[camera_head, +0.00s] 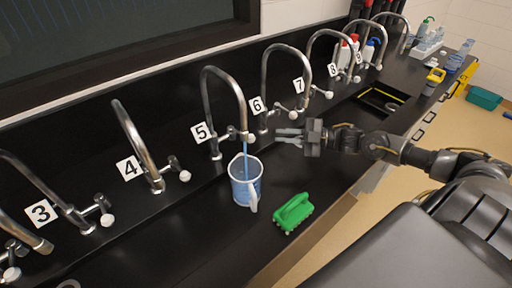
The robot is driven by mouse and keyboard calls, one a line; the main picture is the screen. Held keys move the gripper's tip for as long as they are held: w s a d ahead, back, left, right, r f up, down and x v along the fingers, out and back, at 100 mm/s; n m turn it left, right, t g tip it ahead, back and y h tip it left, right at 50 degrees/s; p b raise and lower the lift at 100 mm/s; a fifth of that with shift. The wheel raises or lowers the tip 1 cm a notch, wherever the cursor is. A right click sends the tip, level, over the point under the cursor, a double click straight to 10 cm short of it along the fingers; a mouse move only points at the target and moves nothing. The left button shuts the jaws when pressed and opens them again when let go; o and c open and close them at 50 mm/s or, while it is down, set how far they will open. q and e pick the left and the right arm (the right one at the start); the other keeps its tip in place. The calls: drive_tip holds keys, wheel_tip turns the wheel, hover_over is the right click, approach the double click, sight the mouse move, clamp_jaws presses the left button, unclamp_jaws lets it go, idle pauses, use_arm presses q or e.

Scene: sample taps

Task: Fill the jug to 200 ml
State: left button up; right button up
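The clear jug (245,181) stands upright on the black counter under tap 5 (209,100). A thin blue stream runs from the tap's spout down into the jug. Blue shows inside the jug, but its level against the marks is too small to read. My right gripper (279,137) comes in from the right, near the spout of tap 5 and its white-tipped handle. Its two fingers are apart with nothing visible between them. It is right of and above the jug, apart from it. My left gripper is not in view.
A green brush (293,212) lies on the counter right of the jug. Numbered taps line the back, including tap 4 (136,146) and tap 6 (266,82). A black sink (362,97) and several bottles are farther back. The counter front left of the brush is clear.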

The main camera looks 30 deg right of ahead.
drive_tip(key=d+m, duration=0.1)
drive_tip(key=m, duration=0.3)
drive_tip(key=d+r+m+p, duration=0.1)
drive_tip(key=d+m, duration=0.1)
drive_tip(key=m, duration=0.2)
drive_tip(key=d+m+t+h, duration=0.1)
drive_tip(key=m, duration=0.3)
drive_tip(key=shift+w+d+r+m+p, duration=0.15)
drive_tip(key=shift+m+p, duration=0.25)
clamp_jaws()
use_arm(q)
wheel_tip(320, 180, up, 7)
drive_tip(key=p, duration=0.4)
use_arm(e)
drive_tip(key=w+a+f+m, duration=0.1)
drive_tip(key=w+a+m, duration=0.3)
drive_tip(key=a+m, duration=0.5)
drive_tip(key=m, duration=0.4)
drive_tip(key=shift+w+f, duration=0.3)
drive_tip(key=shift+w, duration=0.05)
